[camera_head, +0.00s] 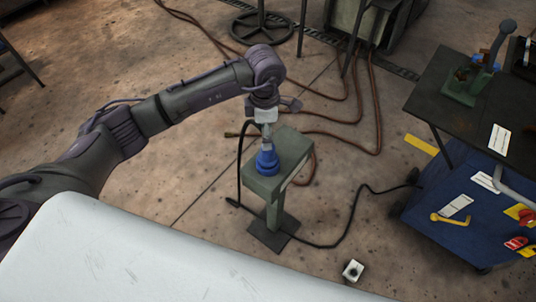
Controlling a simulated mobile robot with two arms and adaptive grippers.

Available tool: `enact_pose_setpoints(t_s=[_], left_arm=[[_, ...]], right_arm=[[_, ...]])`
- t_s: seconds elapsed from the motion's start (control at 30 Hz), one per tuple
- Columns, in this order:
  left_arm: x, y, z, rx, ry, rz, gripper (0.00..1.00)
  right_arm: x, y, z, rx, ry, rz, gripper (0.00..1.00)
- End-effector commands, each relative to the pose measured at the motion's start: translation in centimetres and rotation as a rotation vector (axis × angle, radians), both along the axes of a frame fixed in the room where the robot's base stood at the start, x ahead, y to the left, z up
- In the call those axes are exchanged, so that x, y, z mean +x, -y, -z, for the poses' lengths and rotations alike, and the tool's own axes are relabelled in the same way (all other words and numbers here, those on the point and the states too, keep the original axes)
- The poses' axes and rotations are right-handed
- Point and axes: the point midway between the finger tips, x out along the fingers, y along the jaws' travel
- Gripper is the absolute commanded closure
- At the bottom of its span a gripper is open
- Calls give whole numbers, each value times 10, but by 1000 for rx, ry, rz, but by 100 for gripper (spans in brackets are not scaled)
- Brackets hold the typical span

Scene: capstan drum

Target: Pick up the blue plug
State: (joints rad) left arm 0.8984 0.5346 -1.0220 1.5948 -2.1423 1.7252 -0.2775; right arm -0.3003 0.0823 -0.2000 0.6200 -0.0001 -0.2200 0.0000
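The blue plug (267,161) stands upright on top of a green pedestal (292,152) in the middle of the head view. My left gripper (267,141) points down directly above the plug, and its fingertips are at or very near the plug's top. The fingers look close together, but they are too small to tell whether they grip the plug. My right gripper is out of view.
A black cable (340,222) runs across the floor beside the pedestal. A small white box (353,270) lies on the floor in front. A blue tool cart (450,258) and a dark table (436,98) stand at right. Brown hoses (377,100) lie behind.

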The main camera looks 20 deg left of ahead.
Motion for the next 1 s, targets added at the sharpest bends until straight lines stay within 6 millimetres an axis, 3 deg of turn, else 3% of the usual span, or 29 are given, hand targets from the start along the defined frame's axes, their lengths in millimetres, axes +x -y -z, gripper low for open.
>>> enact_pose_setpoints(t_s=[0.1,0.37,0.63,0.93,1.0], left_arm=[[-1,1,18,-3,-3,1,28],[-1,4,37,-4,-4,2,28],[-2,9,75,-4,-3,0,28],[-1,9,82,-4,1,2,28],[-1,9,82,-4,0,2,38]], right_arm=[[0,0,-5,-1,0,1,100],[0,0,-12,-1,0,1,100],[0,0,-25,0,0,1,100],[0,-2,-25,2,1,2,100],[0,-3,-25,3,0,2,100]])
